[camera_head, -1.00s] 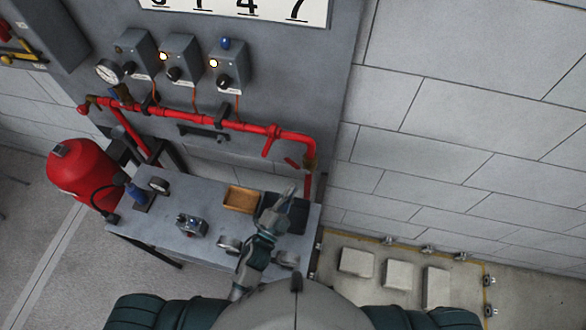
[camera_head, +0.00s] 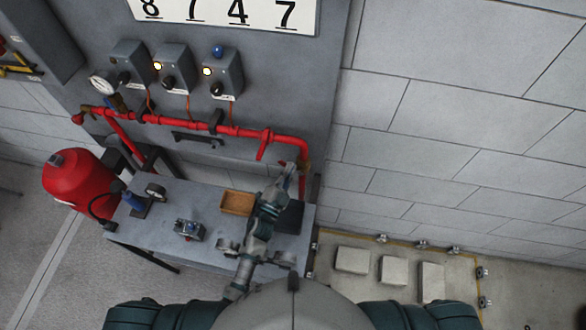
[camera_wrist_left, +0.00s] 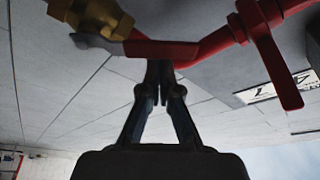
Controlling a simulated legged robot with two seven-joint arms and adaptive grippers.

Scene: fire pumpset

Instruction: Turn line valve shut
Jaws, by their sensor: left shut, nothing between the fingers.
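The line valve is a brass body (camera_wrist_left: 92,14) at the right end of the red pipe, with a red lever (camera_wrist_left: 165,49) that has a grey end by the brass. In the head view the brass body (camera_head: 303,165) shows beside my left gripper (camera_head: 289,168), which hides most of the lever. In the left wrist view my left gripper (camera_wrist_left: 160,72) is shut and empty, its fingertips right at the lever's edge; I cannot tell whether they touch it. My right gripper is not in view.
The red pipe (camera_head: 188,122) runs along the grey panel, with a second red handle (camera_wrist_left: 277,70) close by. A red tank (camera_head: 78,183) stands at left.

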